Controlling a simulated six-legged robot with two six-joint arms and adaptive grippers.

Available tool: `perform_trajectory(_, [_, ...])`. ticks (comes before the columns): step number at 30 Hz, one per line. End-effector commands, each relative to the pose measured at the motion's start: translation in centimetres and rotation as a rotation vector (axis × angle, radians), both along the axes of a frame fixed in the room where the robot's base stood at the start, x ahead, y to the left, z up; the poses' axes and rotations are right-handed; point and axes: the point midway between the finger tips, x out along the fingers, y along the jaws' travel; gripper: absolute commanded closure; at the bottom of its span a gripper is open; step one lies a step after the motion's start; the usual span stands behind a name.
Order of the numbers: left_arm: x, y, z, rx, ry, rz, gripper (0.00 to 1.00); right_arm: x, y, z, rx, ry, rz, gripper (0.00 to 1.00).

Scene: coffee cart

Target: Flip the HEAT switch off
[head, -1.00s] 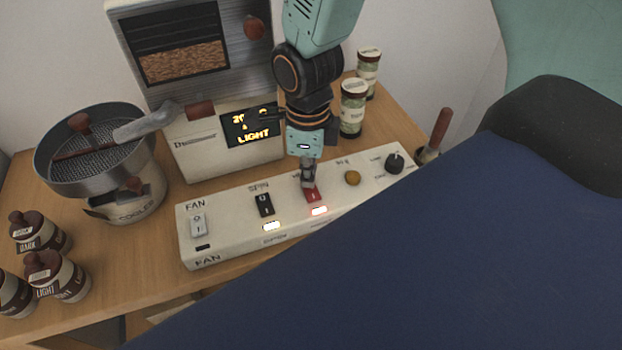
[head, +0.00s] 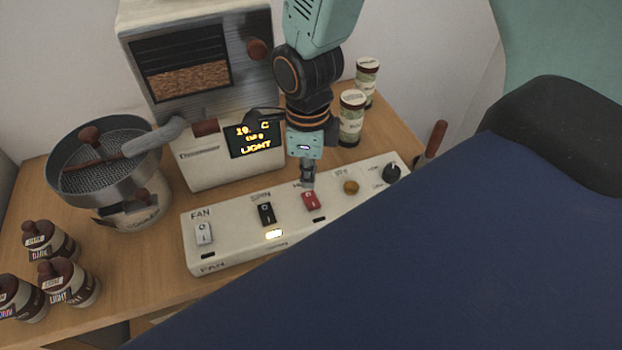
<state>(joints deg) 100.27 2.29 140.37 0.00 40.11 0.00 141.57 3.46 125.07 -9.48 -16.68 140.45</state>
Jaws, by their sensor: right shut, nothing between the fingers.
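The red HEAT switch (head: 311,202) sits on the white control panel (head: 228,248), between the black SPIN switch (head: 266,213) and a brass button. The small lamp (head: 319,220) below the red switch is dark. The lamp (head: 273,234) below the SPIN switch is lit. My right gripper (head: 308,186) is shut and empty, pointing down at the top edge of the red switch. I cannot tell whether it touches the switch. It hides most of the HEAT label. My left gripper is not in view.
The roaster (head: 195,125) with its lit display (head: 254,138) stands behind the panel. A cooler with a sieve (head: 105,160) is at the left, with several labelled jars (head: 70,282) in front. Two jars (head: 351,118) stand behind the panel's right end. The dark knob (head: 391,173) is farther right.

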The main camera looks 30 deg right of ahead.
Motion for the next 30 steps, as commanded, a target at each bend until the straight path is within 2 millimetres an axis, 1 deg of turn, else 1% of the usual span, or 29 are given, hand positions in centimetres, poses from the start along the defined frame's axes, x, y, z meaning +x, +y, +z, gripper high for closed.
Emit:
perform_trajectory(1, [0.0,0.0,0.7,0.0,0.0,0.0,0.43,0.0,0.0,0.7,0.0,0.0,0.0,1.0])
perform_trajectory(15, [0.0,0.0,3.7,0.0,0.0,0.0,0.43,0.0,0.0,3.7,0.0,0.0,0.0,1.0])
perform_trajectory(30, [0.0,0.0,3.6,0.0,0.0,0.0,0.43,0.0,0.0,3.7,0.0,0.0,0.0,1.0])
